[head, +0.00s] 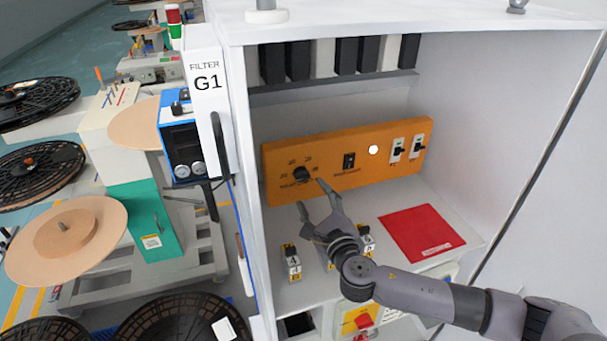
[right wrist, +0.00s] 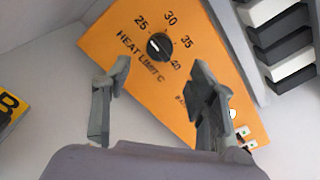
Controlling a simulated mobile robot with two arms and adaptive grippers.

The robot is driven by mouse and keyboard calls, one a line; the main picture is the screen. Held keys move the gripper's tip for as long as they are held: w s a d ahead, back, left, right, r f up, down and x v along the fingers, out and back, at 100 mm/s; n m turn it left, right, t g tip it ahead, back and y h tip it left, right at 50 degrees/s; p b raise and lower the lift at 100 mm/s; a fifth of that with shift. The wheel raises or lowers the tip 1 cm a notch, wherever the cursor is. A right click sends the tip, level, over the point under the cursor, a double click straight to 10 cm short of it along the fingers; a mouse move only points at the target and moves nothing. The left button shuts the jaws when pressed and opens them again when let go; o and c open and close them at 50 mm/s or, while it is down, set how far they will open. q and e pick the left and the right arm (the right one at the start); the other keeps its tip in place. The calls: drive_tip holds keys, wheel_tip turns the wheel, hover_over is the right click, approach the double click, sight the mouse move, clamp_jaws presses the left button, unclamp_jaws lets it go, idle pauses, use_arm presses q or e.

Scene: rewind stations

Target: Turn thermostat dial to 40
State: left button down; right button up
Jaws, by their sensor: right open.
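The thermostat dial (head: 301,173) is a round black knob on the orange panel (head: 345,150) inside the open cabinet. In the right wrist view the dial (right wrist: 159,46) sits among the numbers 25, 30, 35 and 40, above the words HEAT LIMIT C. A small white mark shows on its upper-left side, toward 25; the exact setting is hard to read. My right gripper (head: 310,193) is open and empty, in front of and just below the dial. In the right wrist view its fingers (right wrist: 160,66) stand apart, with the dial beyond the gap. My left gripper is not in view.
The panel also carries a black switch (head: 349,161), a white round light (head: 373,150) and two breakers (head: 397,150). A red sheet (head: 421,232) and small yellow-labelled blocks (head: 291,262) lie on the shelf below.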

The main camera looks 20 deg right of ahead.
sight(304, 179)
drive_tip(key=w+p, duration=0.1)
drive_tip(key=w, duration=0.7)
drive_tip(key=shift+w+a, duration=0.1)
drive_tip(key=shift+a, duration=0.05)
drive_tip(key=shift+c, duration=0.2)
drive_tip(key=c, duration=1.1)
